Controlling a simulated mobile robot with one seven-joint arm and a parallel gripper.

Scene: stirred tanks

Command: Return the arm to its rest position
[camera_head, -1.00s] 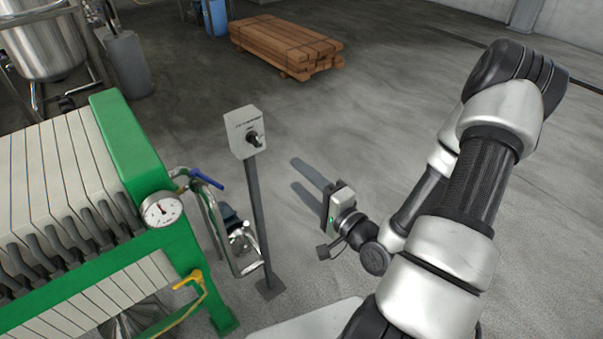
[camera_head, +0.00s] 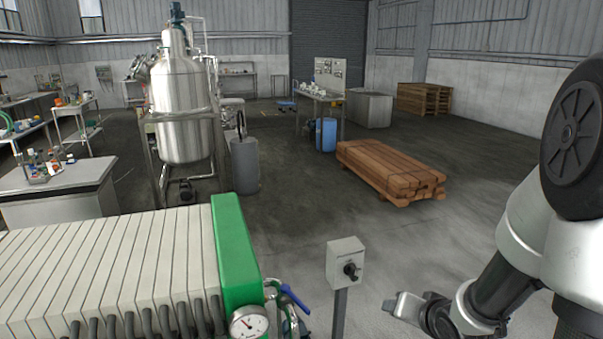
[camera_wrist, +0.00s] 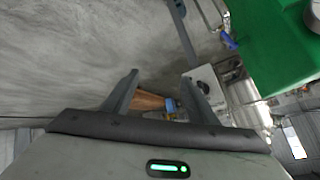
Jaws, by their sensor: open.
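My arm is at the right of the head view, bent, with its large black joint near the right edge. My gripper (camera_head: 405,305) is low in that view, just right of a grey switch box on a post. In the wrist view my gripper (camera_wrist: 160,74) shows two fingers spread apart with nothing held between them. The floor and, far off, brown timber show past the fingers.
The switch box (camera_head: 346,262) with a black knob stands close to my gripper. A filter press with a green end plate (camera_head: 236,255) and gauge is at the lower left. A timber stack (camera_head: 385,168), a blue drum (camera_head: 327,134) and a steel tank (camera_head: 183,115) stand farther back. Open floor lies between.

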